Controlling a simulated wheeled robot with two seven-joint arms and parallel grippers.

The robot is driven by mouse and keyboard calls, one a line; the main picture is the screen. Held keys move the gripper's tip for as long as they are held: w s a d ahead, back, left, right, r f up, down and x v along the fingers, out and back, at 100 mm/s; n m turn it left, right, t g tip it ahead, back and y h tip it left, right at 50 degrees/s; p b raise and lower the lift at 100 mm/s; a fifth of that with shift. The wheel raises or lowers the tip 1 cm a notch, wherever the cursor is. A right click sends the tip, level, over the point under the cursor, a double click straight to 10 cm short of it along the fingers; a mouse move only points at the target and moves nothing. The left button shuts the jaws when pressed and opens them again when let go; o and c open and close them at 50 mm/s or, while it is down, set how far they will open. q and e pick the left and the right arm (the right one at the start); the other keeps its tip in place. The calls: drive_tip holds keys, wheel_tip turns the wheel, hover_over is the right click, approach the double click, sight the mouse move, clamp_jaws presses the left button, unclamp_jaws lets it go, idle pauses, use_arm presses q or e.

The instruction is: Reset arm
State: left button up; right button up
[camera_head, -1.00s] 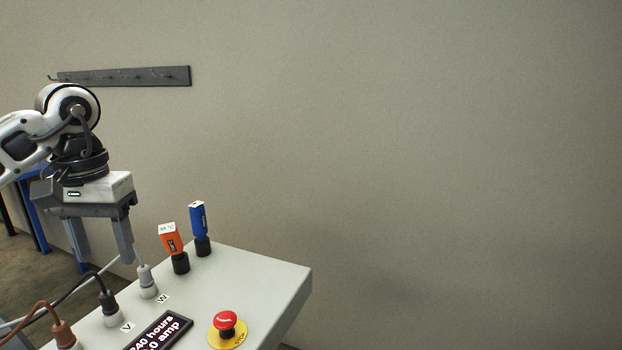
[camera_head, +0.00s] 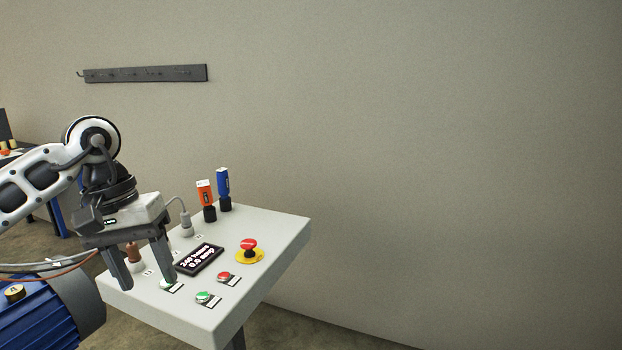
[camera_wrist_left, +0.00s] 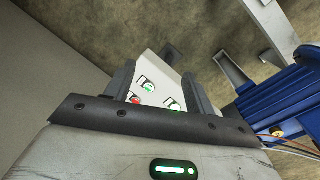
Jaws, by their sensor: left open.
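My left gripper (camera_head: 146,277) is open and empty, in front of and above the near left part of the white control panel (camera_head: 285,238). In the left wrist view my left gripper (camera_wrist_left: 160,82) points at the panel, with green and red buttons showing between its two fingers. My left arm comes in from the left in the head view. My right gripper is not in view.
The panel carries an orange device (camera_head: 205,190), a blue device (camera_head: 223,183), a red stop button (camera_head: 249,246), a display (camera_head: 199,259) and cable plugs. A blue motor (camera_head: 45,318) stands at the lower left. Hooks hang on the wall (camera_head: 145,74). The right side is clear.

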use_arm(q)
drive_tip(key=s+d+f+n+h, duration=0.2)
drive_tip(key=s+d+n+h, duration=0.2)
drive_tip(key=d+n+h, duration=0.65)
drive_tip(key=s+d+f+n+h, duration=0.1)
drive_tip(key=s+d+n+h, duration=0.3)
drive_tip(key=d+n+h, duration=0.7)
drive_tip(key=w+a+f+n+t+y, duration=0.15)
drive_tip(key=f+n+t+y, duration=0.35)
drive_tip(key=n, duration=0.6)
drive_tip(key=a+f+n+t+y, duration=0.2)
drive_tip(key=f+n+t+y, duration=0.15)
drive_tip(key=n+t, duration=0.5)
drive_tip(key=w+a+f+n+t+y, duration=0.15)
drive_tip(key=f+n+t+y, duration=0.35)
drive_tip(key=n, duration=0.7)
drive_tip(key=s+a+f+n+g+y, duration=0.3)
drive_tip(key=s+f+n+g, duration=0.1)
drive_tip(key=s+f+n, duration=0.3)
drive_tip(key=s+a+f+n+g+y, duration=0.4)
drive_tip(key=s+f+n, duration=0.2)
drive_tip(key=f+n, duration=0.2)
drive_tip(key=shift+s+f+n, duration=0.25)
drive_tip(key=shift+s+n, duration=0.1)
drive_tip(key=shift+n, duration=0.05)
